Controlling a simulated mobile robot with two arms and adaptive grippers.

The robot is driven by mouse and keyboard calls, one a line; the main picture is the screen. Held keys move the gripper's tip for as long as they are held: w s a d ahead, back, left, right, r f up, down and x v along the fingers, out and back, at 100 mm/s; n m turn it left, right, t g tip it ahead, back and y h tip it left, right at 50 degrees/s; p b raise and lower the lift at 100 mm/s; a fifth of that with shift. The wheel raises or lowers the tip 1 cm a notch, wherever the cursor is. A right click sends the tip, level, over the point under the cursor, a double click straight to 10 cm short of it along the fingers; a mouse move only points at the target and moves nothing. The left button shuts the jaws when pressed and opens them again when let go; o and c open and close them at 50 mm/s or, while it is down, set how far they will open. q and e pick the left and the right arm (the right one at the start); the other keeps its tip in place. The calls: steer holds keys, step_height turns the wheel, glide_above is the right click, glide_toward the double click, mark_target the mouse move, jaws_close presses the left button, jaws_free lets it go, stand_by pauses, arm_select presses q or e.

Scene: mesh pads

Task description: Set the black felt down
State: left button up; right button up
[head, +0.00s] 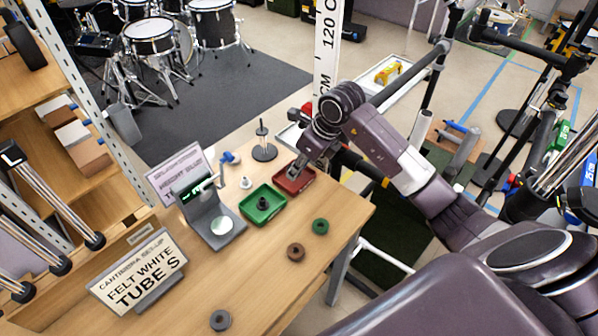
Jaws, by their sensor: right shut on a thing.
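My right gripper (297,174) reaches in from the right and points down at the red tray (306,187). Its fingers are shut on the black felt, which is small and mostly hidden at the fingertips; I cannot tell whether it touches the tray. A green tray (250,217) sits just left of the red one with a small black piece (263,204) in it. My left gripper is not in view.
A grey scale (232,236) with a round pan stands left of the trays. A green ring (320,226), a brown ring (296,251) and a grey ring (221,319) lie on the wooden table (260,285). A post stand (263,152) is behind. The table's front middle is clear.

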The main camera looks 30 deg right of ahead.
steer(key=shift+f, duration=1.3)
steer(key=shift+f, duration=0.2)
steer(key=o, duration=0.4)
steer(key=shift+r, duration=0.15)
steer(key=b+v, duration=0.1)
steer(key=v, duration=1.1)
